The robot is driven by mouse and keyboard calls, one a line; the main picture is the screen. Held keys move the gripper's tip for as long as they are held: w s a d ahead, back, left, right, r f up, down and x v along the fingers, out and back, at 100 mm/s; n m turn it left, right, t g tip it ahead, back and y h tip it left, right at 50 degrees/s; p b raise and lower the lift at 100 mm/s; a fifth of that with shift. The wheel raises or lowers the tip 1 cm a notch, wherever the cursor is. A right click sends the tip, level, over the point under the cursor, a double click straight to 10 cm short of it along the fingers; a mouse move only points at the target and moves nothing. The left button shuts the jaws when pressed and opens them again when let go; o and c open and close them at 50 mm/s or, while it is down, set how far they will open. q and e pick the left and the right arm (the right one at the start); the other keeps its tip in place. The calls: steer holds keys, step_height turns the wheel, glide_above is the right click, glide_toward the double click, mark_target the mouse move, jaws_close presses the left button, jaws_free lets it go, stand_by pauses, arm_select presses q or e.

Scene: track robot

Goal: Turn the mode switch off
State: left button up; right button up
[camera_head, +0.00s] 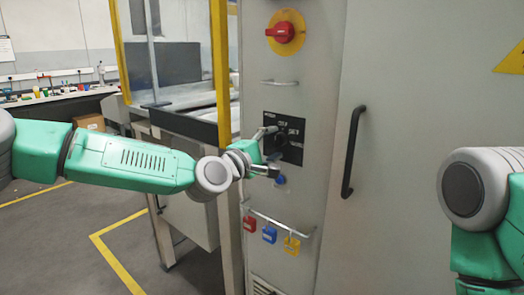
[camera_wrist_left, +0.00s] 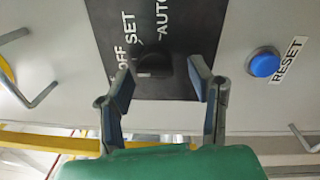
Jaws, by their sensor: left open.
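The mode switch is a black knob (camera_wrist_left: 153,66) on a black plate (camera_head: 292,132) on the grey cabinet front. In the left wrist view the plate carries the labels OFF, SET and AUTO. My left gripper (camera_head: 268,150) is at the plate with its fingers open. In the left wrist view the two fingertips (camera_wrist_left: 161,82) stand on either side of the knob, with gaps between; I cannot tell how deep they reach. The knob is dark on dark, so its pointing direction is unclear. My right gripper is out of view; only part of my right arm shows.
A blue RESET button (camera_wrist_left: 264,63) sits beside the plate. A red rotary switch on a yellow disc (camera_head: 285,32) is above. Red, blue and yellow padlocks (camera_head: 269,234) hang from a rail below. A black door handle (camera_head: 353,152) stands to the right.

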arm_select(q)
steer(key=shift+s+a, duration=0.2)
steer(key=shift+s, duration=0.2)
steer(key=v, duration=1)
steer(key=shift+s+a+f, duration=0.25)
steer(key=shift+a, duration=0.05)
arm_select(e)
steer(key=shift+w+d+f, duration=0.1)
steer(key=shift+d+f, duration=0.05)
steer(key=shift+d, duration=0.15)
